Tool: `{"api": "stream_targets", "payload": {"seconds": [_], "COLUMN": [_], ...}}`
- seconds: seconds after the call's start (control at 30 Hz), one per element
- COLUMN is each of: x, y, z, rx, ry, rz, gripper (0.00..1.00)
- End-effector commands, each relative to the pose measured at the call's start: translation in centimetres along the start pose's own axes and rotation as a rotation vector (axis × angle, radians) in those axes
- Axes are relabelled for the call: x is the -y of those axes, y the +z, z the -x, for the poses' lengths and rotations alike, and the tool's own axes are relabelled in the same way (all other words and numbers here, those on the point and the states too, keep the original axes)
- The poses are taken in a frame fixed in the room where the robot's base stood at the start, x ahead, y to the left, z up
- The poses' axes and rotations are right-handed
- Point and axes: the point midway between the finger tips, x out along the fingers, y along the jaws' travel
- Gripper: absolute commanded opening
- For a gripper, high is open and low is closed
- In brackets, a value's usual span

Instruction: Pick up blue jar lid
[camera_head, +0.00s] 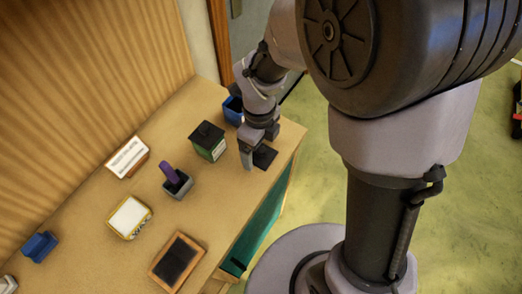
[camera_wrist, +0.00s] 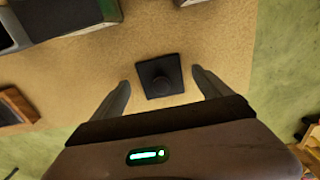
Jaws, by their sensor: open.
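A green jar with a black lid (camera_head: 208,142) stands left of my gripper. A grey cup with a purple object (camera_head: 176,182), a yellow-edged box (camera_head: 129,217), a wood-framed dark pad (camera_head: 177,262), a sign (camera_head: 127,158) and a blue item (camera_head: 39,246) spread along the table. The table's right edge is close.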

Motion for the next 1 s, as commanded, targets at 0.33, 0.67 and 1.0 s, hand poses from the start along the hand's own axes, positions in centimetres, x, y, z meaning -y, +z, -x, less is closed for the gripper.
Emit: {"api": "stream_targets", "payload": {"seconds": [0.33,0.67,1.0], "x": [0.0,0.0,0.1], "y": [0.0,0.0,0.1], "z": [-0.7,-0.7,1.6], "rx": [0.002,0.002,0.003], "ry": [0.0,0.0,-0.002], "rz": [0.0,0.0,-0.001], "gripper": [0.67,0.23,0.23]}}
